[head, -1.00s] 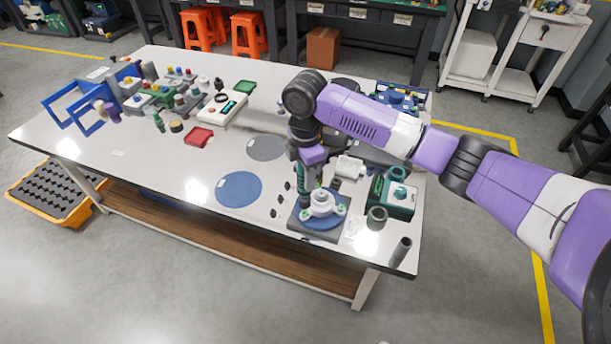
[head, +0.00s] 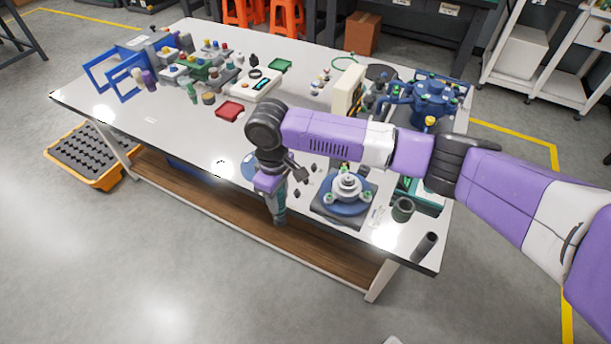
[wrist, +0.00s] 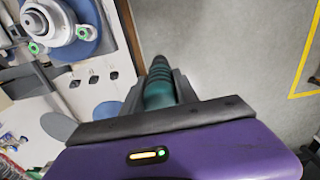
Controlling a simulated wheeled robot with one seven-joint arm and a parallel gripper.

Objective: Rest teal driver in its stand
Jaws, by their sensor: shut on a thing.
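My gripper (head: 276,196) is shut on the teal driver (head: 279,212), which hangs down in front of the table's front edge in the head view. In the wrist view the ribbed teal handle of the driver (wrist: 160,88) sits between the dark fingers of my gripper (wrist: 158,96), with bare floor beyond it. A dark tilted tube (head: 425,246) stands at the table's front right corner, and a short green-grey cup (head: 402,210) stands behind it. I cannot tell for sure which of these is the driver's stand.
A round flanged fixture on a blue disc (head: 347,192) stands right of my gripper, and also shows in the wrist view (wrist: 62,25). A blue pump-like unit (head: 430,98) stands behind. Red tray (head: 230,110) and several small parts lie left. The table's front left (head: 180,140) is mostly clear.

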